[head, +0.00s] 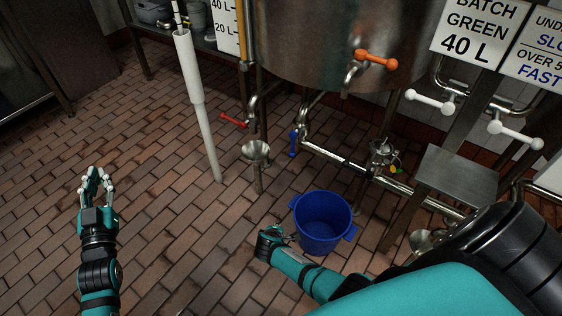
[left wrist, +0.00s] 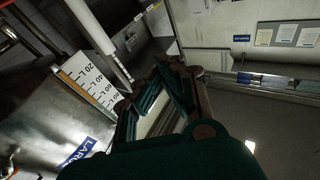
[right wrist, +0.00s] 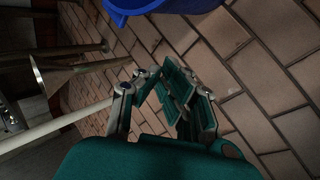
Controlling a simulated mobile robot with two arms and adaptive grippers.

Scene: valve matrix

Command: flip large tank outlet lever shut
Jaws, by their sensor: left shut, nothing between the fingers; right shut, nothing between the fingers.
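The large steel tank (head: 330,40) stands at the top centre of the head view; part of a LARGE label (left wrist: 78,152) shows in the left wrist view. An orange lever (head: 376,59) lies roughly level at its spout. Below are a red lever (head: 233,121) on a pipe and a blue lever (head: 293,144) hanging down; I cannot tell which is the outlet lever. My left gripper (head: 97,175) is shut and empty over the floor at left, apart from every lever. My right gripper (head: 272,236) is shut and empty beside the blue bucket, below the levers.
The blue bucket (head: 322,222) stands on the brick floor. A funnel (head: 257,152), a white upright pole (head: 195,95) and a low pipe (head: 345,162) are nearby. White levers (head: 430,102) and a steel ledge (head: 456,176) are at right. Floor at left is clear.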

